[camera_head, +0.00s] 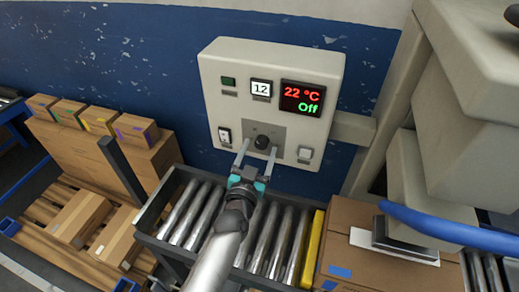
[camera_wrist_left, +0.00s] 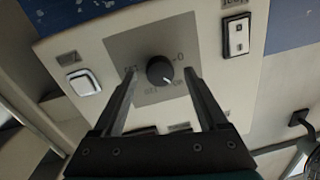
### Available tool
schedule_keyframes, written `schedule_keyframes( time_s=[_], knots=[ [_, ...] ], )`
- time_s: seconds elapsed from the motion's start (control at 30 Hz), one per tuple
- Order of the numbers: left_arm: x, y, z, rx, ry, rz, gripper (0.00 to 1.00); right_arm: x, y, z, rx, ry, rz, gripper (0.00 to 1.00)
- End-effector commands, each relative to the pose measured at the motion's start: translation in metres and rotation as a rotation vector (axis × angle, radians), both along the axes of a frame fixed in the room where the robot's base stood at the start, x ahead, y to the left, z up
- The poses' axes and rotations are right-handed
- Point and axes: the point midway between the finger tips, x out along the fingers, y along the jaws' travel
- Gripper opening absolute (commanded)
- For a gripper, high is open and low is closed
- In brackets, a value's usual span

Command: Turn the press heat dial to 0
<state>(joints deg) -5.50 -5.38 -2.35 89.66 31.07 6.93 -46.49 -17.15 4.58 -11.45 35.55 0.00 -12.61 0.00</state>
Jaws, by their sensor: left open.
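The press heat dial (camera_head: 262,142) is a small black round knob on a grey plate low on the beige control box (camera_head: 217,68). In the left wrist view the dial (camera_wrist_left: 160,70) shows a white pointer mark toward its lower right, and a "0" is printed to its upper right. My left gripper (camera_head: 257,150) is open, its two fingers reaching up toward the plate. In the left wrist view its fingertips (camera_wrist_left: 160,73) lie on either side of the dial, with gaps between; contact does not show. The display (camera_head: 302,98) reads 22 °C and Off. My right gripper is not in view.
Below is a roller conveyor (camera_head: 205,215) with a cardboard box (camera_head: 350,215) at right. Boxes on a pallet (camera_head: 80,215) stand at left.

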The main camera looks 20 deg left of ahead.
Motion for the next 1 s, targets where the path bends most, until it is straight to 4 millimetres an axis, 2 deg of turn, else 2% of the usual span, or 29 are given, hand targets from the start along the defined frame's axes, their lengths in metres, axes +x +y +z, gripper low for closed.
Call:
schedule_keyframes(
  time_s=[0.2, 0.47, 1.0],
  knots=[
    [0.0095, 0.0004, 0.0001, -0.001, 0.000, 0.001, 0.76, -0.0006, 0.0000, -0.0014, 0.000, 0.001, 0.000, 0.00],
    [0.0097, 0.0003, 0.0003, -0.001, 0.000, 0.001, 0.75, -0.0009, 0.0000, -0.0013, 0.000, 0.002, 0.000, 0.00],
    [0.0094, 0.0004, 0.0002, 0.000, 0.000, 0.001, 0.14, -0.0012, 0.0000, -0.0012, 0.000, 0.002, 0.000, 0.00]
  ],
)
